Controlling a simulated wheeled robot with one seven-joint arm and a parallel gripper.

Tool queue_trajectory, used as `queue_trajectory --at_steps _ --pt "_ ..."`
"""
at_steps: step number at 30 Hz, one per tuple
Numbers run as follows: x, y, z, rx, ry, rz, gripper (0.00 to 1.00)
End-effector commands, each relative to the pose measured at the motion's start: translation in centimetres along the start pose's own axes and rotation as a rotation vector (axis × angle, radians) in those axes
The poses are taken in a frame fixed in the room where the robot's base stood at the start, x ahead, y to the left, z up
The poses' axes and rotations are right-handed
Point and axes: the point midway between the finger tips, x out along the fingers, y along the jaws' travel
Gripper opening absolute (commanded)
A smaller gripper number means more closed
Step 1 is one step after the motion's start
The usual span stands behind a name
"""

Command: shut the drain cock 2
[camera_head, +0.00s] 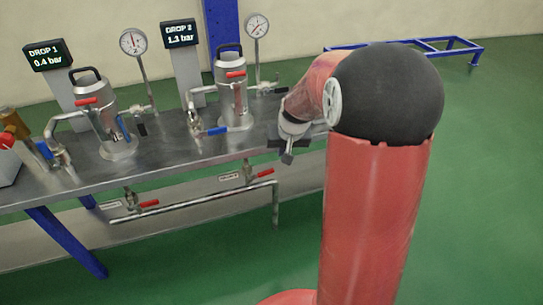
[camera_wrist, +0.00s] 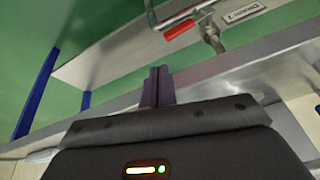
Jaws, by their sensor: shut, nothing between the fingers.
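Drain cock 2 (camera_head: 249,172) hangs under the front edge of the bench, below the right-hand vessel. Its red lever (camera_head: 264,174) points to the right in the head view, across the upright drain stub. In the wrist view the red lever (camera_wrist: 180,30) shows near the top, beside the metal valve body (camera_wrist: 212,36) and its tag (camera_wrist: 243,13). My gripper (camera_head: 288,158) is at the bench's front edge, up and right of the lever. Its fingers (camera_wrist: 157,86) are shut together and empty, apart from the lever.
The right vessel (camera_head: 231,95) stands on the bench (camera_head: 180,160); the DROP 2 display (camera_head: 179,33) reads about 1.3 bar. A similar drain cock (camera_head: 131,200) with a red lever (camera_head: 149,203) is to the left. A grey pipe (camera_head: 190,203) runs below both cocks. Green floor is clear in front.

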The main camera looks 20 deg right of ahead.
Motion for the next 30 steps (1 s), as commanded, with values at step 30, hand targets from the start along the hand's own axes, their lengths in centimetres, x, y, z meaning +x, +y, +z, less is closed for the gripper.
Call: queue_trajectory --at_steps 30 --pt "-4.7 3.1 0.2 -0.013 0.005 0.000 0.00"
